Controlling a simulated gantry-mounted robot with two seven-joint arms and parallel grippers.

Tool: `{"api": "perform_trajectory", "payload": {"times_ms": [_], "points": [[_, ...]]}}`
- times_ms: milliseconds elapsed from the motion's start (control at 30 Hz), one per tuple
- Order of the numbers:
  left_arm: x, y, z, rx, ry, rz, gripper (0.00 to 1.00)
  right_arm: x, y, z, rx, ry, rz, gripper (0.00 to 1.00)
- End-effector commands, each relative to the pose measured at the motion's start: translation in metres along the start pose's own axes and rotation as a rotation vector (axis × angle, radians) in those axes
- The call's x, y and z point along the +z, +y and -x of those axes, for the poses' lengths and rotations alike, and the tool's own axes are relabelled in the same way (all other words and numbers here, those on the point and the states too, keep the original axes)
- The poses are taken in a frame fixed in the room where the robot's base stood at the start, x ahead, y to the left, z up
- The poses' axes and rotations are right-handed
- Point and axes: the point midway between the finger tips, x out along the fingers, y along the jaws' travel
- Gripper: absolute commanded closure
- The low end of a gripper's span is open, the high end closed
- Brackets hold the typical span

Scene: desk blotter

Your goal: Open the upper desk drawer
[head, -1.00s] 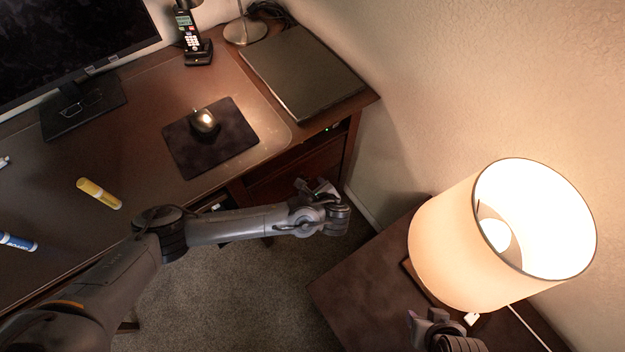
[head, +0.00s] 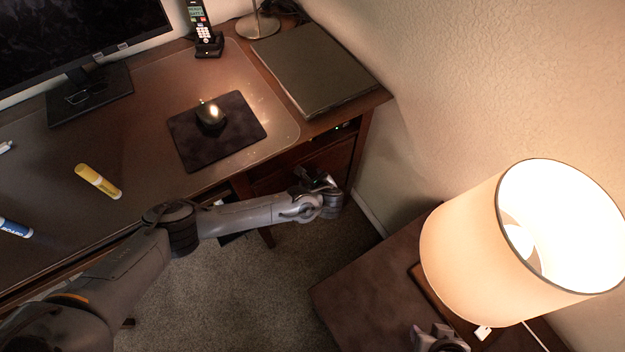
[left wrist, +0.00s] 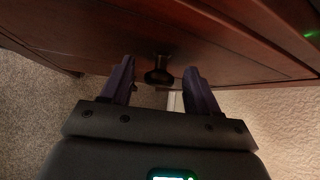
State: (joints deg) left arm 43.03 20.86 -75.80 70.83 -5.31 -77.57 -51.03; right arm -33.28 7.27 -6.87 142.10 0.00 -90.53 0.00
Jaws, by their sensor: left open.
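The desk (head: 150,85) has a reddish-brown drawer front (head: 300,165) at its right end, below the desktop. In the left wrist view the drawer front (left wrist: 230,40) fills the top, and a dark round knob (left wrist: 159,72) stands out from it. My left gripper (left wrist: 160,82) is open, with one finger on each side of the knob and space between. In the head view my left gripper (head: 325,185) is in front of the drawer fronts and hides part of them. I cannot tell there which drawer the knob belongs to. My right gripper (head: 438,335) is partly in view at the bottom, by the lamp.
A brown side table (head: 350,285) with a lit lamp (head: 480,250) stands at the lower right. Carpet (head: 235,285) lies clear below.

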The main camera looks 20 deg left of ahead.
Motion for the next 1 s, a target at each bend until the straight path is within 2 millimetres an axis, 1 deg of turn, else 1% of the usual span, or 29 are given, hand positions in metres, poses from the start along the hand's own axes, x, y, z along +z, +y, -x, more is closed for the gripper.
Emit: {"api": "perform_trajectory", "payload": {"times_ms": [167, 200, 467, 500, 567, 600, 767, 833, 933, 1000], "points": [[0.000, 0.000, 0.000, -0.001, 0.000, 0.000, 0.39, 0.000, -0.001, 0.000, -0.003, 0.000, -0.004, 0.57], [0.000, 0.000, 0.000, -0.001, 0.000, 0.000, 0.43, 0.000, -0.001, 0.000, -0.004, 0.001, -0.005, 0.57], [0.000, 0.000, 0.000, -0.001, 0.000, 0.000, 0.82, -0.001, -0.002, 0.000, -0.008, 0.001, -0.010, 0.57], [0.000, 0.000, 0.000, -0.001, 0.000, 0.000, 0.89, -0.001, -0.002, 0.000, -0.008, 0.001, -0.010, 0.57], [0.000, 0.000, 0.000, -0.001, 0.000, 0.000, 0.98, -0.001, -0.002, 0.000, -0.008, 0.001, -0.010, 0.57], [0.000, 0.000, 0.000, -0.001, 0.000, 0.000, 1.00, -0.001, -0.002, 0.000, -0.008, 0.001, -0.010, 0.57], [0.000, 0.000, 0.001, -0.001, 0.001, 0.000, 1.00, -0.001, -0.002, 0.001, -0.008, 0.001, -0.010, 0.57], [-0.003, -0.001, 0.004, -0.001, 0.002, -0.001, 1.00, -0.002, -0.002, 0.003, -0.007, 0.001, -0.009, 0.57], [-0.013, -0.002, 0.017, -0.002, 0.004, -0.002, 1.00, -0.004, -0.001, 0.010, -0.006, 0.000, -0.007, 0.57], [-0.026, -0.002, 0.032, -0.002, 0.005, -0.003, 1.00, -0.006, -0.001, 0.018, -0.005, 0.000, -0.006, 0.57]]}}
